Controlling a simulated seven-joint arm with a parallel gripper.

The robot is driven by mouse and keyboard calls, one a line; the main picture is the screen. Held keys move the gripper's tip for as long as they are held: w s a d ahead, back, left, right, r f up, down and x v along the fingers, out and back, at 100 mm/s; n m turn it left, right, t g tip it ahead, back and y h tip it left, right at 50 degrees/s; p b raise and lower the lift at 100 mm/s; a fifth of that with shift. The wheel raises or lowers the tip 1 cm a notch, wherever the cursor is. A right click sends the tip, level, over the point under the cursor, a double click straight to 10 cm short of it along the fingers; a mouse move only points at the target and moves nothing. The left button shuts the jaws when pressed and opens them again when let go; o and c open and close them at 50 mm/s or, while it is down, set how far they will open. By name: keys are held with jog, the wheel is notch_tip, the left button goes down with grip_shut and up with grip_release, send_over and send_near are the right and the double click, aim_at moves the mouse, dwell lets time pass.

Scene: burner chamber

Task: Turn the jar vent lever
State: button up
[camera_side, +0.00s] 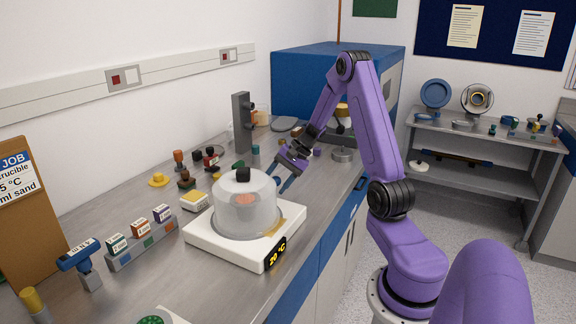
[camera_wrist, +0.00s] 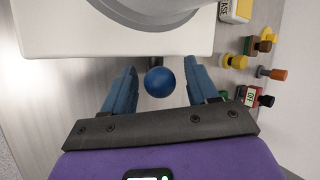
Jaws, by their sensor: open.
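A clear bell jar (camera_side: 245,213) with a black knob covers a reddish piece on the white hot plate (camera_side: 207,240). The jar's rim (camera_wrist: 160,14) and the white plate (camera_wrist: 70,38) fill the top of the wrist view. A blue ball knob (camera_wrist: 159,82) on a short grey stem sits just off the plate's edge; I take it as the vent lever's end. My gripper (camera_wrist: 161,74) is open, with one blue finger on each side of the ball and gaps to both. In the side view my gripper (camera_side: 279,183) is low behind the jar, and the ball cannot be made out.
Small stamps and bottles stand left of the jar, including a yellow one (camera_side: 158,180). A grey post (camera_side: 242,124) and a blue cabinet (camera_side: 300,75) stand behind. A labelled box rack (camera_side: 142,243) is at front left. The bench's right edge is near the plate.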

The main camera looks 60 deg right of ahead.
jog(key=v, duration=1.7)
jog(key=shift+s, duration=0.1)
jog(key=c, duration=0.6)
jog(key=shift+w+a+n+g, duration=0.4)
jog(key=shift+w+n, duration=0.3)
grip_shut()
jog(key=w+a+r+n+g+h, duration=0.2)
jog(key=w+a+n+g+h, duration=0.5)
jog(key=w+n, duration=0.65)
jog(key=shift+m+t+y, duration=0.25)
jog(key=shift+t+y, duration=0.15)
jog(key=shift+y, duration=0.3)
jog(key=shift+s+d+f, duration=0.1)
jog(key=shift+s+f, duration=0.6)
jog(key=shift+f, duration=1.25)
jog(key=shift+s+f, duration=0.7)
jog(key=shift+f, duration=1.2)
jog(key=shift+s+d+f, duration=0.1)
jog(key=shift+s+f, duration=0.6)
jog(key=shift+f, duration=1.25)
